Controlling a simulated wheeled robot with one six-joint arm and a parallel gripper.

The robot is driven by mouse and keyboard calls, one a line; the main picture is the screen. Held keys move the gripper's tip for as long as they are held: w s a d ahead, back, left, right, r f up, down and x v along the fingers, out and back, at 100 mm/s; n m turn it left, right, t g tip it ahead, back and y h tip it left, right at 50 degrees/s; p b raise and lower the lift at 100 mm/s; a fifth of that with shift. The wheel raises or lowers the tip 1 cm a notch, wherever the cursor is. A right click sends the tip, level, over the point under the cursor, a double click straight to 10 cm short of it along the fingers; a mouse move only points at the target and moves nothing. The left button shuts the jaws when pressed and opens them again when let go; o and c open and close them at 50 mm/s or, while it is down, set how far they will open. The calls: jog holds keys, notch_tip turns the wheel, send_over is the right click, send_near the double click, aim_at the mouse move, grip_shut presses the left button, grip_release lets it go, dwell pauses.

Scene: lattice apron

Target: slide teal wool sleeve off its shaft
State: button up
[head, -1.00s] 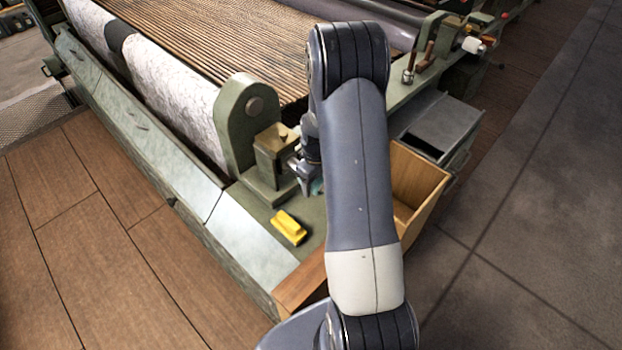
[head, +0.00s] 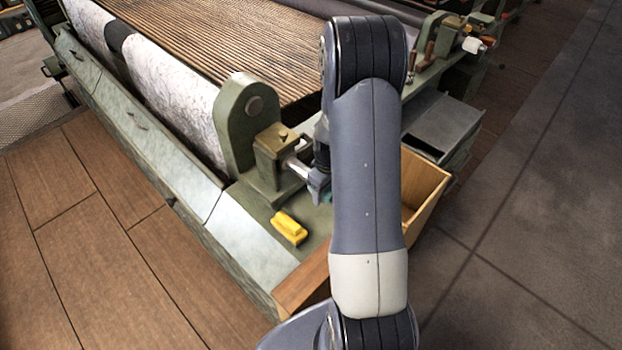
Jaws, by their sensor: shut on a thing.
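My gripper (head: 319,187) is at the right of the shaft, mostly hidden behind my own arm. It is shut on the teal wool sleeve (head: 327,196), of which only a small teal patch shows beside the fingers. A bare length of shaft shows between the block and my gripper. Whether the sleeve still surrounds the shaft's end is hidden.
A yellow block-like object (head: 289,227) lies on the green apron, in front of the bearing block. An open wooden bin (head: 432,187) stands to the right, partly behind my arm. A grey metal box (head: 440,125) is behind it. The loom's threads and white roller (head: 170,85) fill the upper left.

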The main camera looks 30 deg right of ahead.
jog(key=shift+s+d+b, duration=0.15)
jog(key=shift+s+d, duration=0.15)
jog(key=shift+s, duration=0.6)
jog(key=shift+s+d+b, duration=0.1)
jog(key=shift+s+d, duration=0.25)
jog(key=shift+s, duration=0.55)
jog(key=shift+s+d+b, duration=0.15)
jog(key=shift+s+d, duration=0.15)
jog(key=shift+s, duration=0.6)
jog(key=shift+s+r, duration=0.1)
jog(key=shift+s+d+r+p, duration=0.3)
jog(key=shift+s+r, duration=0.15)
jog(key=shift+s, duration=0.15)
jog(key=shift+s+d+r+p, duration=0.15)
jog(key=shift+s+r+p, duration=0.15)
jog(key=shift+s+r, duration=0.25)
jog(key=shift+s+d+r+p, duration=0.3)
jog(key=shift+s+r, duration=0.1)
jog(key=shift+s, duration=0.25)
